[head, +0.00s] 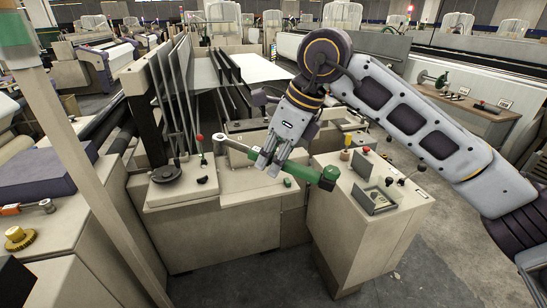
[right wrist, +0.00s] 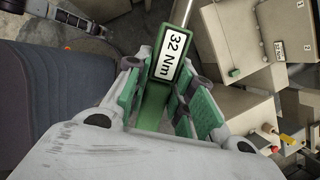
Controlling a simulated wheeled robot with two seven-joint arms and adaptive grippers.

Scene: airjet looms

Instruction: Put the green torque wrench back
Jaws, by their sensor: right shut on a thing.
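The green torque wrench (head: 308,172) is in my right gripper (head: 270,163), above the beige loom in the middle of the head view. Its green handle runs to the right and ends in a dark green block. Its thin grey shaft points left and slightly up. In the right wrist view, the fingers of my right gripper close on the green handle; beyond them is a block with a white "32 Nm" label (right wrist: 174,54), and the grey shaft leads off the top. My left gripper is not in view.
A beige control box (head: 368,220) with knobs stands below the wrench. A pale post (head: 75,150) rises at left. Grey floor is open at right.

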